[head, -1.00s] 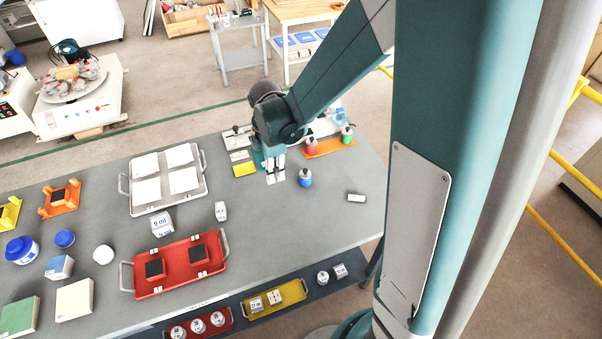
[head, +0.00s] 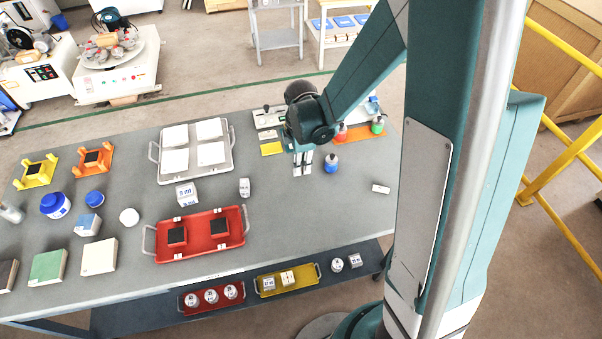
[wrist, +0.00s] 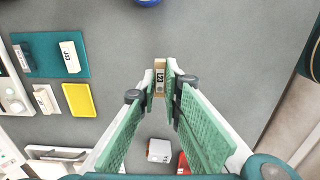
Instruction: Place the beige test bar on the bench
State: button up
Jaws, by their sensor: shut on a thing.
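In the head view the bar is too small to make out clearly. I cannot tell whether it touches the bench top.
A red tray (head: 200,250) and a white tray (head: 222,172) stand to the left. A small labelled white block (head: 244,187) and a white bar (head: 381,188) lie nearby. Red and green bottles stand on an orange mat (head: 357,137) behind.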

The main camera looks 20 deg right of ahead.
aim_at(301, 179)
jog(key=shift+f, duration=2.05)
jog(key=shift+f+b, duration=0.2)
jog(key=shift+b, duration=0.15)
jog(key=o, duration=0.7)
jog(key=shift+o, duration=0.2)
jog(key=shift+r, duration=0.25)
jog(key=shift+r+p, duration=0.7)
jog(key=shift+r, duration=5.25)
